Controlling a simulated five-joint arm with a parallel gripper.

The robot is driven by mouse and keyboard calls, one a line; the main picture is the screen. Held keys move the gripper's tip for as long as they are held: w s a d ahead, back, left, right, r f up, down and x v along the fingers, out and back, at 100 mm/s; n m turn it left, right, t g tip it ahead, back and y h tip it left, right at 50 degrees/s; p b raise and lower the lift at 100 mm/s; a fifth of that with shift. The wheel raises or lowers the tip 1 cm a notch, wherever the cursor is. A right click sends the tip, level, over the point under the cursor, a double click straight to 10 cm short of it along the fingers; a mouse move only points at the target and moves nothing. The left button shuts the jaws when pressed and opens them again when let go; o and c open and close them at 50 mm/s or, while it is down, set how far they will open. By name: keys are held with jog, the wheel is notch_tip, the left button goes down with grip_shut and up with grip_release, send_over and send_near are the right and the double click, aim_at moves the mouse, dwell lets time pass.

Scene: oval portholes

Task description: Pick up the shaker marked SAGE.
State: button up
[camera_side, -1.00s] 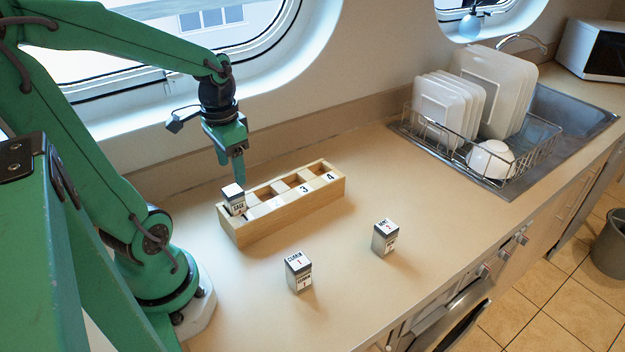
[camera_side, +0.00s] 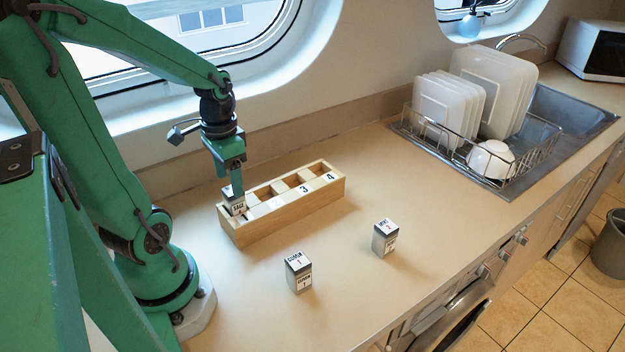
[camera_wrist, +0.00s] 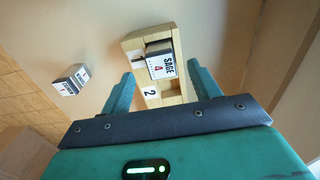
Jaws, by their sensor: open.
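The SAGE shaker (camera_side: 235,205) stands in the leftmost compartment of the wooden rack (camera_side: 290,210). In the wrist view its white label (camera_wrist: 162,66) reads SAGE with a red mark below. My gripper (camera_side: 238,190) is open, pointing down at this shaker, and its finger overlaps the shaker's top in the side view. In the wrist view the two fingers (camera_wrist: 160,71) lie to either side of the shaker with gaps showing. The fingers partly hide the shaker in the side view.
The CUMIN shaker (camera_side: 299,273) and the MINT shaker (camera_side: 385,238) stand upright on the counter in front of the rack. The rack's other compartments look empty; labels 3 and 4 show. A dish rack (camera_side: 540,150) stands at the sink. The counter right of the rack is clear.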

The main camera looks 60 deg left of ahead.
aim_at(231, 190)
jog(key=shift+f, duration=2.55)
jog(key=c, duration=1.1)
